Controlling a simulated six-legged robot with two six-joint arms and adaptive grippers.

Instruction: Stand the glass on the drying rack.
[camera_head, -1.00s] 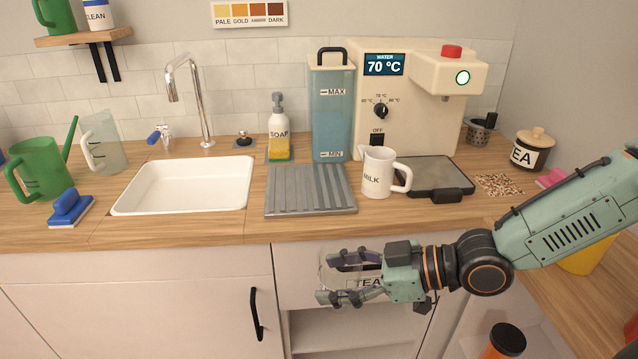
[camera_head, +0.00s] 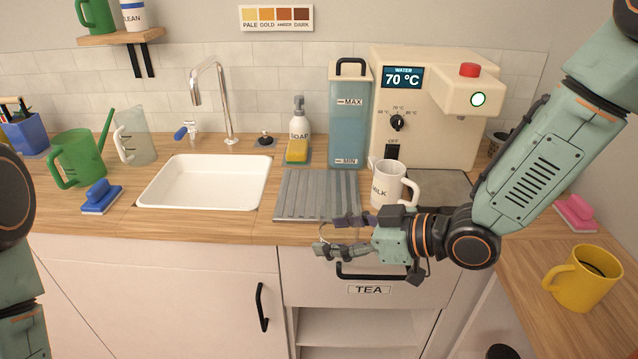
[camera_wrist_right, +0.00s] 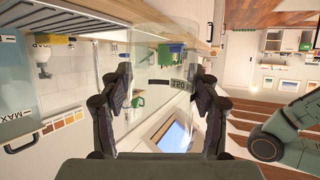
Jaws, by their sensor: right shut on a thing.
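The drying rack (camera_head: 316,196) is a grey ridged tray lying on the wooden counter between the sink and the milk jug. My right gripper (camera_head: 335,236) is shut on the clear glass, in front of the counter's front edge, below and in front of the rack. The glass (camera_wrist_right: 163,62) shows as a see-through wall between the fingers in the right wrist view; in the head view it is faint and mostly hidden by the fingers. Its tilt is hard to tell. A link of my left arm shows at the left edge, but its gripper is out of view.
The white milk jug (camera_head: 391,184) stands just right of the rack. The blue water tank (camera_head: 347,120) and soap bottle (camera_head: 299,133) stand behind it. The sink (camera_head: 205,182) is to the left. A yellow mug (camera_head: 583,278) stands on the right-hand counter. The rack's top is clear.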

